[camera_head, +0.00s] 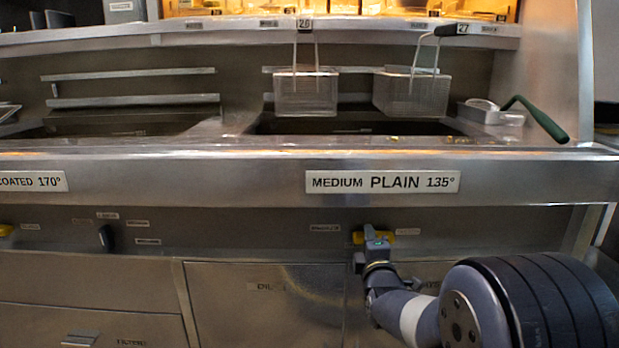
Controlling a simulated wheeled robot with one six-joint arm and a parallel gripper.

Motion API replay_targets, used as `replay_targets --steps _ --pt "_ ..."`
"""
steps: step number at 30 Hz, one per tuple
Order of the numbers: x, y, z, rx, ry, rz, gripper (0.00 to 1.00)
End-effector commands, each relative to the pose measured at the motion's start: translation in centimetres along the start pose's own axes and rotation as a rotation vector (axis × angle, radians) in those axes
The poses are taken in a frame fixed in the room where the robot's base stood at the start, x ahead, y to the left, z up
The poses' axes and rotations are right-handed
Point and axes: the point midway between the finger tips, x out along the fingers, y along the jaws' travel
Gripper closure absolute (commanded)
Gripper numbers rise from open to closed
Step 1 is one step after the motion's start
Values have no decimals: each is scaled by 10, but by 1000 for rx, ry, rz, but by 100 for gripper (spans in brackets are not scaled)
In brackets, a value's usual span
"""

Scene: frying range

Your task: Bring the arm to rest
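My gripper (375,241) is at the front of the frying range, below the front ledge and the label "MEDIUM PLAIN 135°" (382,182). My arm reaches to it from the lower right. A yellow handle or knob (408,232) on the range's lower front panel shows beside the gripper, partly hidden behind it. I cannot tell whether the gripper touches it. The fingertips are too small and overlapped to show whether they are open or shut.
Two wire baskets, 26 (306,95) and 27 (412,95), hang above the right fryer well (350,125). A green-handled tool (536,118) lies at the right by a metal tray (490,113). Cabinet doors (264,305) are below. The front ledge (240,165) juts out above my gripper.

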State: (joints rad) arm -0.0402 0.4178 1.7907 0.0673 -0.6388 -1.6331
Motion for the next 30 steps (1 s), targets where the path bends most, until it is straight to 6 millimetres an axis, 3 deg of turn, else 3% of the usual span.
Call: replay_targets --steps 14,30 --pt "-10 1 0 -8 0 -1 58" --pt "-98 2 0 -7 0 0 58"
